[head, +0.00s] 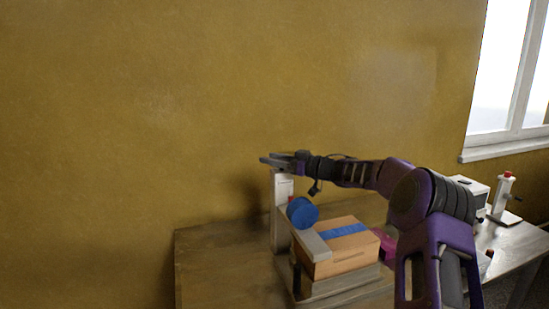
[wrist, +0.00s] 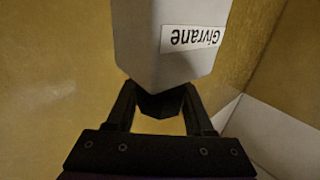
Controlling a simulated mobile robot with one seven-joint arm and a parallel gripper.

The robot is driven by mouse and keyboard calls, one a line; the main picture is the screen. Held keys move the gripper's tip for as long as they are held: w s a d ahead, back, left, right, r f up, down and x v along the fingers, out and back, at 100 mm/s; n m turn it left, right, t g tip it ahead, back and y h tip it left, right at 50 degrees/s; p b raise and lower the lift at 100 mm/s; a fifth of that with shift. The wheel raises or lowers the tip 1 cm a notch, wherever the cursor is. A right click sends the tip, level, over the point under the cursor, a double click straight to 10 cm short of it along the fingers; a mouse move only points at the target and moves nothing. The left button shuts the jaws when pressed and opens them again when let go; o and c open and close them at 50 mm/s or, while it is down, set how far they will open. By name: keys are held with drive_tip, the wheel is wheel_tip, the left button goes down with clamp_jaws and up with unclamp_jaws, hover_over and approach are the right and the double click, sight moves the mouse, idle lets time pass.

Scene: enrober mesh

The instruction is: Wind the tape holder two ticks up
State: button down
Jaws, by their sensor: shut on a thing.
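A white post (head: 281,230) stands on the wooden bench, with a pale panel and a small red mark on its side. A blue roll (head: 302,212), which looks like the tape on its holder, sits at the post above a grey bar (head: 312,244). My gripper (head: 272,160) is at the post's top. In the wrist view, my gripper (wrist: 158,97) is shut on a dark knob (wrist: 160,105) at the end of the white post (wrist: 165,55), which bears an upside-down label "Givrane" (wrist: 192,38). The fingers hide part of the knob. Tick marks are too small to read.
A cardboard box (head: 345,258) with a blue tape strip lies beside the post on a grey base. The wooden bench (head: 215,265) is clear at left. A white device (head: 470,190) and a red-topped stand (head: 503,190) are at right. A wall is behind.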

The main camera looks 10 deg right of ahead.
drive_tip(key=shift+s+a+n+g+y, duration=0.1)
drive_tip(key=shift+a+n+g+y, duration=0.05)
drive_tip(key=shift+n+g+y, duration=0.45)
drive_tip(key=shift+s+a+n+g+y, duration=0.1)
drive_tip(key=shift+n+g+y, duration=0.25)
drive_tip(key=shift+g, duration=0.35)
drive_tip(key=shift+r+n+g, duration=0.1)
drive_tip(key=shift+n+g, duration=0.15)
drive_tip(key=shift+g, duration=0.05)
drive_tip(key=shift+c, duration=1.4)
unclamp_jaws()
drive_tip(key=shift+s+d, duration=0.1)
drive_tip(key=v, duration=1.7)
drive_tip(key=shift+s+d, duration=0.1)
